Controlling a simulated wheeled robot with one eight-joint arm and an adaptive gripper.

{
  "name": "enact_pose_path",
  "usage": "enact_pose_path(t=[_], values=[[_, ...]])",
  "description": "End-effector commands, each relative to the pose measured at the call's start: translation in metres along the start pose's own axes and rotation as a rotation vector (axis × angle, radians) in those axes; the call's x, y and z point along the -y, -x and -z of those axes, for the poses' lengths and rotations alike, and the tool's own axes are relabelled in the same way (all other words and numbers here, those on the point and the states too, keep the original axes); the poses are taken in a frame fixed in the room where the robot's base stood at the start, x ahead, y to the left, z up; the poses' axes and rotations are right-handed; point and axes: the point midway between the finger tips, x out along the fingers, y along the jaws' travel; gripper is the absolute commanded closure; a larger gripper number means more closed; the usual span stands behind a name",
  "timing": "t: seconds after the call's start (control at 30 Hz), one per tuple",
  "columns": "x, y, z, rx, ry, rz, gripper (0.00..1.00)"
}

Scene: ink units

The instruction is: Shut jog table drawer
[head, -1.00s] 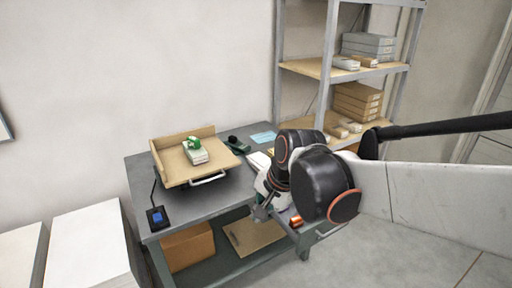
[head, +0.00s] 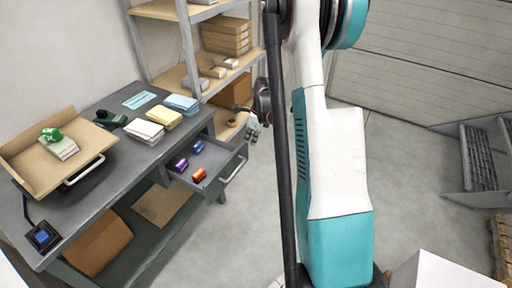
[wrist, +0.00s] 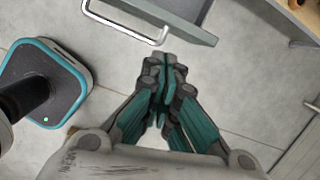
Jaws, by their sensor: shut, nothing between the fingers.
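The jog table (head: 95,170) is a grey workbench at the left in the head view. My gripper (head: 255,131) is beyond the drawer's far front corner in the head view. In the wrist view my gripper (wrist: 165,75) is shut and empty, apart from the handle, below the drawer front.
A tilted wooden tray (head: 40,150) with a green-topped stack sits on the table, beside paper stacks (head: 146,132). A shelf with boxes (head: 225,40) stands behind. Open floor lies right of the drawer; metal steps (head: 478,155) are at far right.

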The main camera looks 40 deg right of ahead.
Motion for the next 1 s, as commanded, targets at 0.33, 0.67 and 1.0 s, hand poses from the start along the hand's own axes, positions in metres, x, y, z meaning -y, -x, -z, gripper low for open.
enact_pose_path(t=[0.33, 0.67, 1.0], values=[[0.027, -0.037, 0.038, -0.012, -0.193, -0.009, 1.0], [0.026, -0.092, 0.038, -0.012, -0.189, -0.009, 1.0], [0.028, -0.139, 0.022, -0.012, -0.186, -0.009, 1.0]])
